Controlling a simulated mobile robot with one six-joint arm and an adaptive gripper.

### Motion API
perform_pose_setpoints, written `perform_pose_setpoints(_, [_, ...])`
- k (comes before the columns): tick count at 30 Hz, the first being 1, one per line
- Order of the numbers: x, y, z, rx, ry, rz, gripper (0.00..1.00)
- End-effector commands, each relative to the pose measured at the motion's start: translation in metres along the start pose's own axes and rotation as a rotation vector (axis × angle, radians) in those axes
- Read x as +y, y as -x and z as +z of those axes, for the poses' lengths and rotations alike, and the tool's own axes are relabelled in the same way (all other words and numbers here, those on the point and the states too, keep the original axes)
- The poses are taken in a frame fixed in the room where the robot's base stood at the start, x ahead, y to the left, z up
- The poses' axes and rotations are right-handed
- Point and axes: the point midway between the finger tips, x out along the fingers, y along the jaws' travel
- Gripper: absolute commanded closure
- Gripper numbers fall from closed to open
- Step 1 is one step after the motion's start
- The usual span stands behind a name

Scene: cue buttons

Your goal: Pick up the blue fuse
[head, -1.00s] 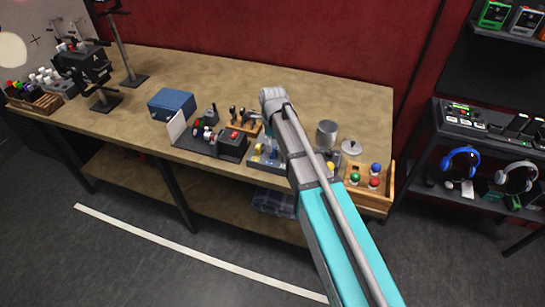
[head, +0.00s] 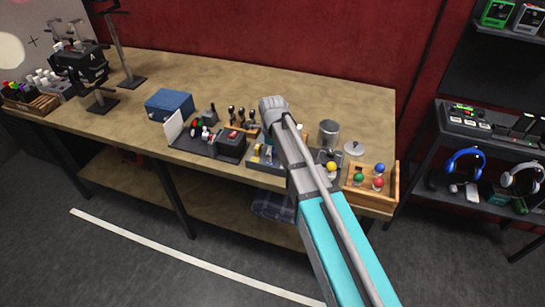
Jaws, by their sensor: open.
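My arm reaches from the bottom right over the front of the bench. My gripper does not show; it is hidden behind the arm.
A wooden box (head: 366,200) with green, red and blue balls stands at the bench's right end. A metal cup (head: 328,133) is behind it to the left. A black panel (head: 190,143) and blue case (head: 170,105) stand further left. The bench's back (head: 330,100) is clear.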

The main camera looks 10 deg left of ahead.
Motion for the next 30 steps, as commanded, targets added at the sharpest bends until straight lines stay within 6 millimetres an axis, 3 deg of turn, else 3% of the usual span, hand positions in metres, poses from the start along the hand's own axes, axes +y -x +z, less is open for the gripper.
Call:
perform_pose_setpoints(9, [0.0, 0.0, 0.0, 0.0, 0.0, 0.0, 0.17])
perform_pose_setpoints(22, [0.0, 0.0, 0.0, 0.0, 0.0, 0.0, 0.97])
perform_pose_setpoints(30, [0.0001, 0.0002, 0.0, 0.0, 0.0, 0.0, 1.0])
